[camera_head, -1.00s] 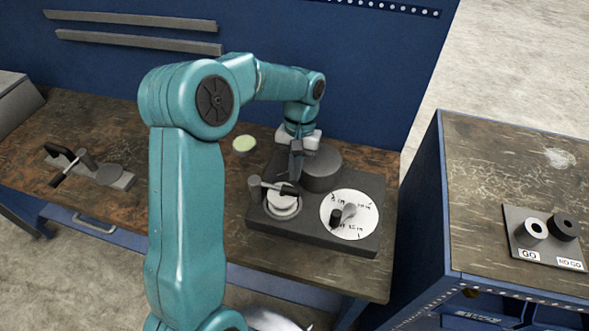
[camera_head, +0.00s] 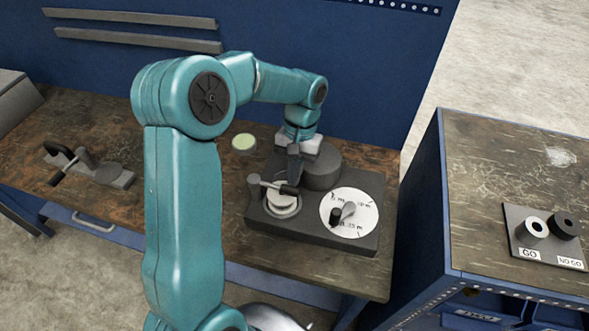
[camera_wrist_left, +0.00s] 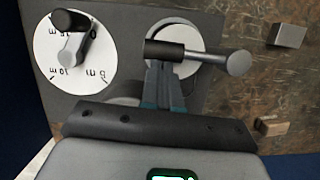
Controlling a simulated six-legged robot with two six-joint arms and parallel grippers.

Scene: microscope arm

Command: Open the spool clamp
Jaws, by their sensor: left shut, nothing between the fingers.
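The spool clamp, as far as I can tell, is a lever on a grey post (camera_head: 254,182) on the dark base plate (camera_head: 300,229). Its rod and dark grip (camera_head: 288,190) lie across a pale round disc (camera_head: 283,205). The left wrist view shows the dark grip (camera_wrist_left: 164,49) over the disc (camera_wrist_left: 187,36) and the rod running right to the round post top (camera_wrist_left: 238,62). My left gripper (camera_head: 294,172) is shut and empty, pointing down right beside the grip. Its fingertips (camera_wrist_left: 163,76) appear close to the grip; contact is unclear. My right gripper is not in view.
A white dial (camera_head: 360,224) with a knob and a dark cylinder (camera_head: 322,168) share the base. A lever fixture (camera_head: 105,173) stands at left and a pale green disc (camera_head: 243,142) behind. GO and NO GO gauges (camera_head: 548,232) sit on the right cabinet.

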